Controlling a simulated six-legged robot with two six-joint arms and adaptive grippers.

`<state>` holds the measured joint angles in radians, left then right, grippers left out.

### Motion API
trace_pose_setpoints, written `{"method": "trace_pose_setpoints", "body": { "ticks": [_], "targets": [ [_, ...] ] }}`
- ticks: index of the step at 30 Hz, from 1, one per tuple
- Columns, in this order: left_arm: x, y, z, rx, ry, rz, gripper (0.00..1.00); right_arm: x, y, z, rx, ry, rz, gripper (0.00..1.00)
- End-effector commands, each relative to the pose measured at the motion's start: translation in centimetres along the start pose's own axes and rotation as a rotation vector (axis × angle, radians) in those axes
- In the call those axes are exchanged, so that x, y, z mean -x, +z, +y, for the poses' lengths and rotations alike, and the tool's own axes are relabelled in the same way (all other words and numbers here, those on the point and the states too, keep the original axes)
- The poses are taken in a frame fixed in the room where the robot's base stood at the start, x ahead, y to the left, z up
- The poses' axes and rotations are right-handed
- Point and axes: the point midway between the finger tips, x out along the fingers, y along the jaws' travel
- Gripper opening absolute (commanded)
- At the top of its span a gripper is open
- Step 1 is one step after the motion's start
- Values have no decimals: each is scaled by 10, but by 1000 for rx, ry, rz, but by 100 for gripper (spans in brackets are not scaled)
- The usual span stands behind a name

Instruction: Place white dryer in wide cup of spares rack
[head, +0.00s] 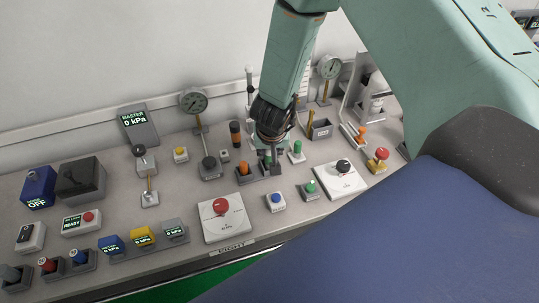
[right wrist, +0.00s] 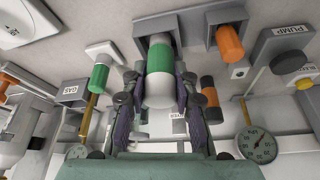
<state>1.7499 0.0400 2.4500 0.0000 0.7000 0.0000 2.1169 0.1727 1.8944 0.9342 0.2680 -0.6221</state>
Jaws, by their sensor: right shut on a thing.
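My right gripper (head: 271,155) reaches down over the middle of the bench. In the right wrist view the gripper (right wrist: 167,103) is shut on a white cylinder with a green band, which I take as the white dryer (right wrist: 159,62). The dryer's far end meets a grey cup (right wrist: 190,20) of what looks like the spares rack; I cannot tell how deep it sits. Beside it, an orange plug (right wrist: 230,43) stands in another grey cup; it also shows in the head view (head: 243,170). In the head view the fingers mostly hide the dryer. My left gripper is not in view.
A black-and-orange cylinder (head: 235,133) and a gauge (head: 193,101) stand behind. A white box with a red knob (head: 227,222) is in front.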

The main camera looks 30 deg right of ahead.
Motion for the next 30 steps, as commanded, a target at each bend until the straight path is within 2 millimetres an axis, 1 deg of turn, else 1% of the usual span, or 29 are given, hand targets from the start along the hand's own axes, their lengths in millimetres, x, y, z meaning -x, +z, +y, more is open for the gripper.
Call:
{"method": "trace_pose_setpoints", "body": {
  "ticks": [1, 8, 13, 14, 15, 21, 30],
  "targets": [
    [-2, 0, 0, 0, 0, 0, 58, -3, 0, 0, 0, 0, 2, 0],
    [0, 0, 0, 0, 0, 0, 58, -1, -1, 0, 0, -1, 2, 0],
    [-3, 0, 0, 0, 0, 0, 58, -5, 1, 0, 1, 0, 2, 0],
    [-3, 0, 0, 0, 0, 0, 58, -5, 1, 0, 1, -1, 2, 30],
    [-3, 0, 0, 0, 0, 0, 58, -5, 1, 0, 0, -1, 2, 33],
    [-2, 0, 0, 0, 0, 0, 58, -5, 1, 0, 0, 0, 2, 50],
    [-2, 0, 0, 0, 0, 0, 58, -4, 1, 0, -1, 0, 2, 51]
  ]
}}
